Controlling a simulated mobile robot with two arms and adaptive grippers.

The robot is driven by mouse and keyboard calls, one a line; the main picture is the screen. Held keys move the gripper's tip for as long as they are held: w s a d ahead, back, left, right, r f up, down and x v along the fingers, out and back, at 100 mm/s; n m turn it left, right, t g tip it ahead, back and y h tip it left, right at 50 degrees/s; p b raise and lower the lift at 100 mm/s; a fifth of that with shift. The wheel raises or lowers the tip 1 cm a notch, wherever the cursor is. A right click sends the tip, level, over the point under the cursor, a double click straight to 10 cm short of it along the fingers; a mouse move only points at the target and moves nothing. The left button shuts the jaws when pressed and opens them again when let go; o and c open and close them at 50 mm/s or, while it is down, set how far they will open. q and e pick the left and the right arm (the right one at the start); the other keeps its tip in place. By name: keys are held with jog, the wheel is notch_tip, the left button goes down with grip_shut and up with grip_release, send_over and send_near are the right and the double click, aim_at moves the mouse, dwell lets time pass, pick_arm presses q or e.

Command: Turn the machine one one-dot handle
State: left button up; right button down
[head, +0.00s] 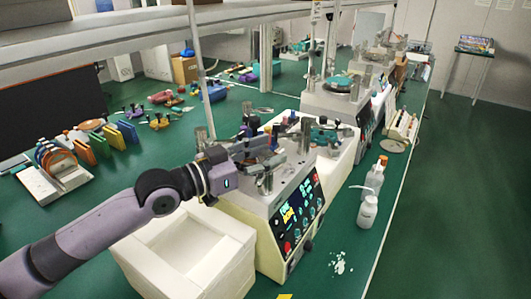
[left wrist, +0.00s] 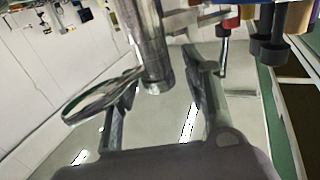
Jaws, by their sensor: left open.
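Machine one (head: 285,205) is the nearest pale lapping machine, with a dark control panel on its front. My left gripper (head: 268,155) reaches in from the left over its top, among metal posts and dark arms. In the left wrist view my left gripper (left wrist: 160,72) is open, its two dark fingers spread. A shiny metal post (left wrist: 150,45) stands between or just beyond the fingertips; I cannot tell if they touch. Dark knobs (left wrist: 272,50) show at the upper right there. I cannot make out a one-dot mark, so I cannot tell which part is that handle.
A white open box (head: 190,245) stands left of the machine, under my left arm. White bottles (head: 368,210) stand on the green bench to its right, with white scraps (head: 341,262) in front. More machines (head: 345,100) stand behind. Colored holders (head: 100,145) lie at left.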

pick_arm(q)
jog(key=v, duration=1.2)
jog(key=shift+f, duration=0.1)
jog(key=shift+c, duration=0.5)
